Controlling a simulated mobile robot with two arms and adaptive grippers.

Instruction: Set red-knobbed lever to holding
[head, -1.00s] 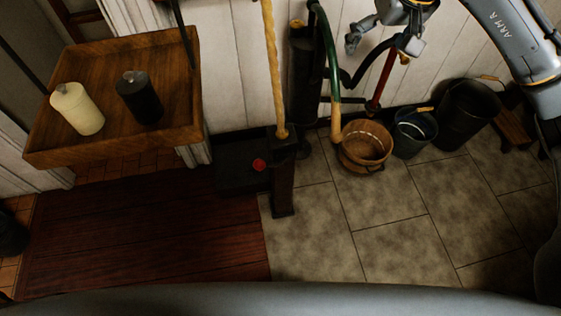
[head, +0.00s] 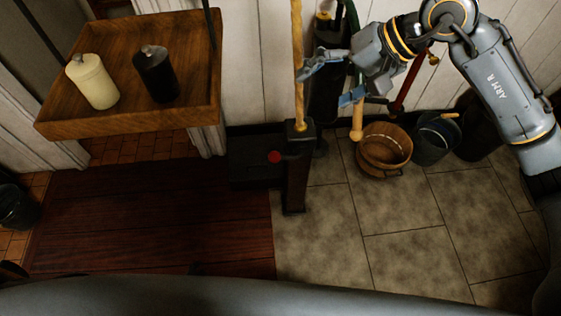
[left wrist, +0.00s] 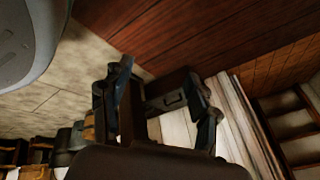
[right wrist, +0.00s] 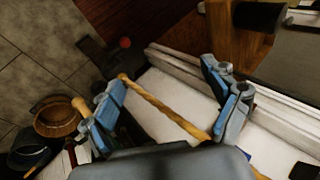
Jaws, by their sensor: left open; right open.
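A red knob (head: 274,157) shows at a low dark box beside a short dark post (head: 296,185); its lever shaft cannot be made out. The red knob also shows in the right wrist view (right wrist: 125,43), beyond the fingers. My right gripper (head: 325,82) is open and empty, above and right of the knob, near a tan upright pole (head: 297,45). In the right wrist view, this pole (right wrist: 165,108) crosses between the spread fingers (right wrist: 162,75). My left gripper is outside the head view; its open fingers (left wrist: 158,72) show in the left wrist view.
A wooden tray table (head: 125,122) at left carries a cream canister (head: 93,82) and a black one (head: 156,75). A wooden bucket (head: 384,150) and a dark bucket (head: 436,140) stand by the wall. The tiled floor (head: 400,225) and dark-red planks (head: 150,215) are clear.

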